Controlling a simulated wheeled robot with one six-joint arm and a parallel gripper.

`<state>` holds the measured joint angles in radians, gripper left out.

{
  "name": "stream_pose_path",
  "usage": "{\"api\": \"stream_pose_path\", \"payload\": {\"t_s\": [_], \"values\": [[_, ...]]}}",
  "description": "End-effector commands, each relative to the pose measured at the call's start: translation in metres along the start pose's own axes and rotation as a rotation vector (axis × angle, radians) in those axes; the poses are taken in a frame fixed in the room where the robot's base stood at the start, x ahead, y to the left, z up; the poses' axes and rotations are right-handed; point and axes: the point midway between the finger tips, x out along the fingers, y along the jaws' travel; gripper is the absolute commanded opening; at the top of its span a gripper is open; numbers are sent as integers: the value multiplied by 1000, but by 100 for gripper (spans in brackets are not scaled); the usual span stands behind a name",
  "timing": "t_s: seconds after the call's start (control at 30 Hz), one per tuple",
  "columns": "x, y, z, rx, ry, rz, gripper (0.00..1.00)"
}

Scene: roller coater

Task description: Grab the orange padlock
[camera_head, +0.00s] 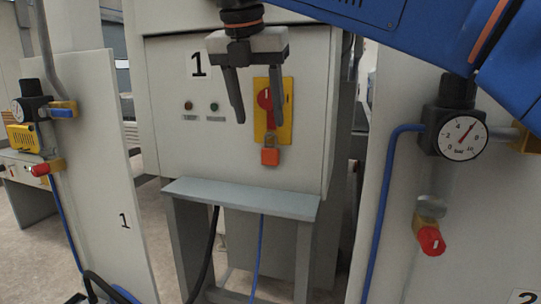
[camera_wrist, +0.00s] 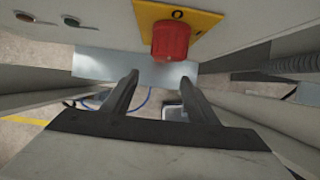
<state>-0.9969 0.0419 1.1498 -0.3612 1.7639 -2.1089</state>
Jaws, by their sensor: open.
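The orange padlock (camera_head: 270,156) hangs below a red rotary switch (camera_head: 265,99) on a yellow plate, on the front of the grey cabinet marked 1. My gripper (camera_head: 254,122) is open and points down in front of the cabinet, level with the switch and above the padlock. Its right finger overlaps the yellow plate in the head view. In the wrist view the gripper's fingers (camera_wrist: 158,79) are apart with nothing between them. The red switch knob (camera_wrist: 171,41) shows just beyond them, and I cannot make out the padlock there.
A grey shelf (camera_head: 240,197) juts out below the padlock. Panels with pressure gauges stand at left (camera_head: 112,180) and right (camera_head: 400,230). A blue hose (camera_head: 381,210) runs down the right panel. Two small buttons (camera_head: 201,106) sit left of the switch.

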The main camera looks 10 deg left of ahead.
Motion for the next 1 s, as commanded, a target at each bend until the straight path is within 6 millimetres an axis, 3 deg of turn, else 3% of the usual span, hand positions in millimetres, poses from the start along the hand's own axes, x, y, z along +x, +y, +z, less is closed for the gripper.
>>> {"api": "stream_pose_path", "payload": {"t_s": [0.23, 0.53, 0.8, 1.0], "values": [[41, -1, 0, 1, 1, -3, 53], [60, -1, 1, 0, 0, -1, 53], [96, -5, 5, -1, 1, -2, 53], [108, -4, 5, 0, 0, 0, 53]]}}
